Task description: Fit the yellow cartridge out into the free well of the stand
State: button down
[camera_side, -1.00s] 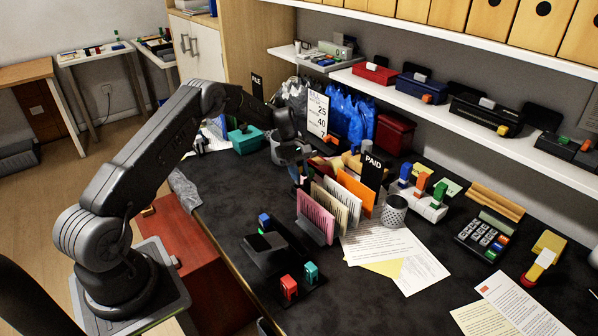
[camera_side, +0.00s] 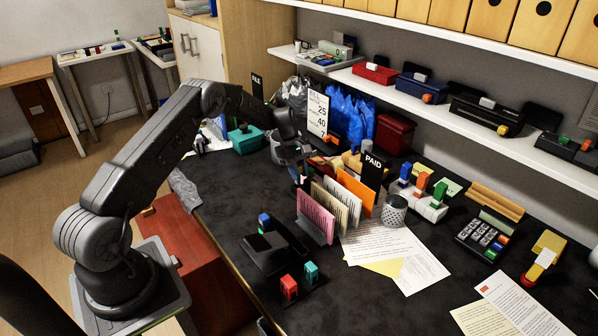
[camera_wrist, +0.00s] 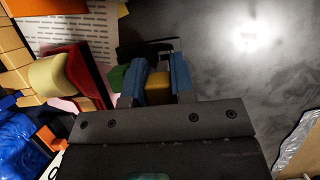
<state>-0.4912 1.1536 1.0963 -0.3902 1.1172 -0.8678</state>
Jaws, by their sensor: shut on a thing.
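My gripper (camera_wrist: 160,72) is shut on the yellow cartridge (camera_wrist: 158,88), whose yellow face shows between the two bluish fingers in the wrist view. In the side view my gripper (camera_side: 299,172) hangs above the desk, behind the upright cards, and the cartridge cannot be made out there. A low black stand (camera_side: 268,252) is nearer the camera, with a blue piece (camera_side: 264,220) at its back and a red piece (camera_side: 289,287) and a teal piece (camera_side: 311,272) at its front. A pale holder (camera_side: 428,207) at the right bears several coloured pieces. I cannot tell which one has the free well.
Upright pink, cream and orange cards (camera_side: 330,208) stand between my gripper and the papers (camera_side: 390,250). A mesh cup (camera_side: 394,210), a PAID sign (camera_side: 373,168) and a dark red box (camera_side: 395,134) are close by. The desk left of the black stand is clear.

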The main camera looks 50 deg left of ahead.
aim_at(299, 184)
jog(key=shift+f, duration=1.9)
jog(key=shift+r, duration=0.15)
jog(key=shift+r, duration=1.4)
jog(key=shift+f, duration=1.5)
dwell(0.3)
jog(key=c, duration=0.9)
grip_release()
jog(key=v, duration=1.3)
jog(key=shift+a+r, duration=0.15)
jog(key=shift+r, duration=0.2)
